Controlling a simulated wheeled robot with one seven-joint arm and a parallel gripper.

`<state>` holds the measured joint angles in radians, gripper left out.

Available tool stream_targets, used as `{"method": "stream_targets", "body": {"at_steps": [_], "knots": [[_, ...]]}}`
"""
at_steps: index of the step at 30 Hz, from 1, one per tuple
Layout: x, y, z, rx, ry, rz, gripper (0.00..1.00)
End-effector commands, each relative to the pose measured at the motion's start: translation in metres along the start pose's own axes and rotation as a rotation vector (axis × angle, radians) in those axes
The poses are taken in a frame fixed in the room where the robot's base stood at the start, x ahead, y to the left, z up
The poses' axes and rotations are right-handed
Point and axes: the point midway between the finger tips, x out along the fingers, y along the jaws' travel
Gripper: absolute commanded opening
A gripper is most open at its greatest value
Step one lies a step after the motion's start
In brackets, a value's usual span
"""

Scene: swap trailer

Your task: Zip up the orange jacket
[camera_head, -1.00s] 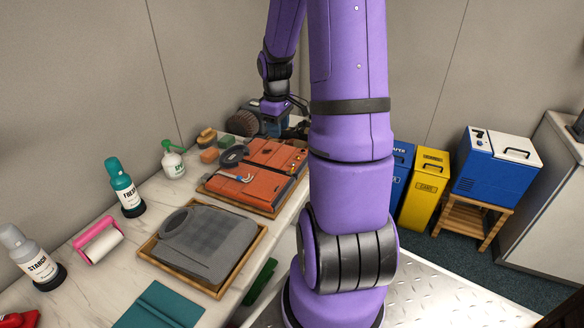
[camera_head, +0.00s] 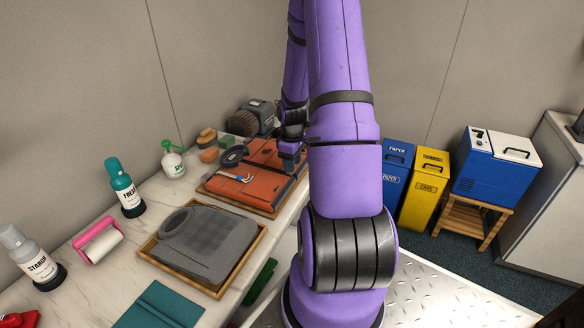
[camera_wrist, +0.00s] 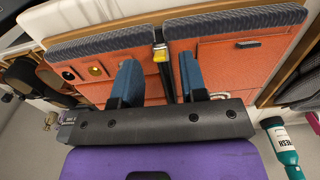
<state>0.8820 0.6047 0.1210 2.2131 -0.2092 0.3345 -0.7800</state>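The orange jacket (camera_head: 237,188) lies flat on a wooden tray (camera_head: 222,201) on the counter; my arm hides part of its right side. In the wrist view the jacket (camera_wrist: 232,68) has grey ribbed edges. A dark zip line with a yellow piece at its top end (camera_wrist: 160,50) runs between its two halves. My gripper (camera_wrist: 156,78) has two blue fingers spread apart, one on each side of this line, with nothing clearly held. In the head view my gripper (camera_head: 291,152) is low over the jacket's right side; contact cannot be told.
A grey folded garment (camera_head: 208,240) lies on a nearer tray. A FRESH bottle (camera_head: 125,188), a spray bottle (camera_head: 172,160) and a lint roller (camera_head: 98,240) stand or lie along the wall side. A dark machine (camera_head: 252,120) stands behind the jacket. Bins (camera_head: 425,185) stand right, on the floor.

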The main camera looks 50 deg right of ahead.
Motion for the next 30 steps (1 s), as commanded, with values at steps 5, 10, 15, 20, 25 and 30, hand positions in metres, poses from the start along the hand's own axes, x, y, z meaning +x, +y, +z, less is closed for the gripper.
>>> {"method": "stream_targets", "body": {"at_steps": [5, 10, 15, 20, 25, 30], "knots": [[0.016, 0.000, 0.000, -0.001, -0.001, 0.000, 0.39], [0.021, 0.000, 0.000, -0.001, 0.000, 0.001, 0.39], [0.021, 0.000, 0.000, -0.001, 0.000, 0.001, 0.39], [0.021, 0.000, 0.000, -0.001, 0.000, 0.001, 0.16], [0.021, 0.000, 0.000, -0.001, 0.000, 0.001, 0.00], [0.021, 0.001, -0.005, -0.002, 0.000, 0.001, 0.00]]}}
